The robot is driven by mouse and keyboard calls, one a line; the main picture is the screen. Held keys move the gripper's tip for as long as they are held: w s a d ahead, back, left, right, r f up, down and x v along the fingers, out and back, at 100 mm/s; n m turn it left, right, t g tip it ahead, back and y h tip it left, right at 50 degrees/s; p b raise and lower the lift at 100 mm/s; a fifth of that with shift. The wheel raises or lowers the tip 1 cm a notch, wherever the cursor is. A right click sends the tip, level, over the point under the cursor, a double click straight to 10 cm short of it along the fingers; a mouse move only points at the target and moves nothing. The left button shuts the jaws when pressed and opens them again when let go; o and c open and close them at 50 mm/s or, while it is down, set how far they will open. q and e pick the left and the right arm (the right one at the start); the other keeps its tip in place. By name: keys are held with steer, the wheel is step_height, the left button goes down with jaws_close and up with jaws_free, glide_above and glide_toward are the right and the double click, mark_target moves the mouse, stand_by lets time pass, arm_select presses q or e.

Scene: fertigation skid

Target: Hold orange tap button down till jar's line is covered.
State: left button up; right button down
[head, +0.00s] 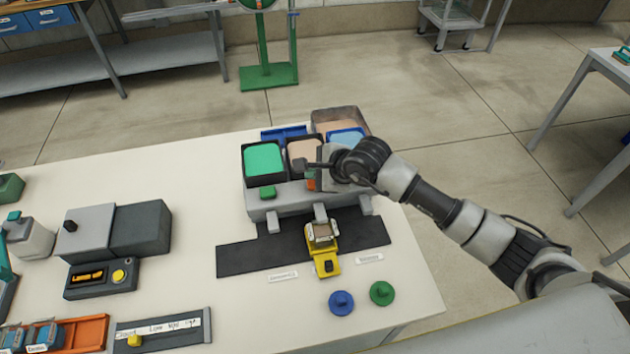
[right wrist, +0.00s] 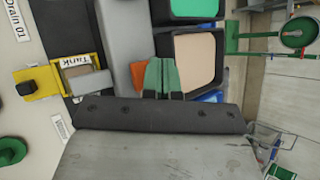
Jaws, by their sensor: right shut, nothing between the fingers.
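The jar (head: 322,231) sits in a yellow holder (head: 326,262) under the middle spout of the grey dispenser (head: 290,200). In the right wrist view, the jar (right wrist: 78,70) bears a "Tank" label, and the spout partly covers it. Its line and fill level cannot be made out. The orange tap button (right wrist: 137,75) is below the tan tank and partly hidden by my right gripper. My right gripper (right wrist: 163,66) is shut and empty, with its green fingers right beside the button. Whether they touch or press it cannot be told. My left gripper is out of view.
Green (head: 263,158), tan (head: 303,150) and blue (head: 346,136) tanks stand on the dispenser. A green button (head: 268,192) is at its left. Blue (head: 341,302) and green (head: 382,292) knobbed discs lie in front. A grey-black device (head: 118,235) stands left.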

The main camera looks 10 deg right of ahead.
steer(key=shift+r+p, duration=1.35)
steer(key=shift+r, duration=1.2)
steer(key=shift+s+f, duration=0.1)
